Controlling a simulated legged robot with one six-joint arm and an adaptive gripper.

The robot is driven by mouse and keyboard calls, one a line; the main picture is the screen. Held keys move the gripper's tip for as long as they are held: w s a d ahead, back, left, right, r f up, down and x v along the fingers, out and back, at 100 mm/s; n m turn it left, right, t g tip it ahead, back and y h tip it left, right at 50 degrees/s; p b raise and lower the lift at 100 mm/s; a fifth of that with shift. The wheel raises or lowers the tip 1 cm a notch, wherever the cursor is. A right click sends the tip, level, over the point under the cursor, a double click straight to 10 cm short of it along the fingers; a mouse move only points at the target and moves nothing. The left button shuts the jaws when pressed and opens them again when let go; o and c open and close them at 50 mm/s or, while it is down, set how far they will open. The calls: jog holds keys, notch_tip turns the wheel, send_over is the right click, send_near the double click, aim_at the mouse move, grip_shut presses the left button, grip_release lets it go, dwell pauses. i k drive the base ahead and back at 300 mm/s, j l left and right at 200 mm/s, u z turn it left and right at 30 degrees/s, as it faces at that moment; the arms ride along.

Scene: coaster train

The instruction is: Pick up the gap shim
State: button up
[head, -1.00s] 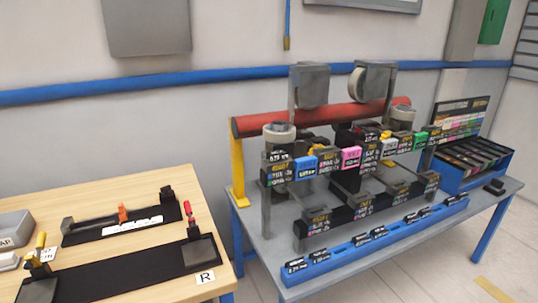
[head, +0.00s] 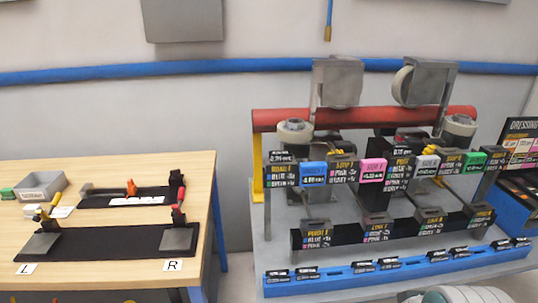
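I cannot tell for sure which thing is the gap shim; the labels are too small to read. A long blue rack (head: 340,280) at the front of the grey bench holds several thin black labelled pieces (head: 363,266). Above it, the coaster train rig carries black labelled plates with a blue block (head: 313,173), a pink block (head: 372,170), a pale block (head: 427,162) and a green block (head: 474,160). My gripper is not clearly in view. A pale and green shape at the bottom edge is cut off and unclear.
A wooden table (head: 110,276) at left bears black fixtures with L and R labels and a grey bin (head: 40,186). A gap separates it from the grey bench (head: 262,225). A red bar (head: 300,117) crosses the rig. A blue tray (head: 508,212) stands at right.

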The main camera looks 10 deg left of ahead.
aim_at(278, 156)
jog(key=i+l+u, duration=0.15)
jog(key=i+u, duration=0.15)
jog(key=i+l+u, duration=0.3)
jog(key=i+u, duration=0.2)
jog(key=i, duration=0.45)
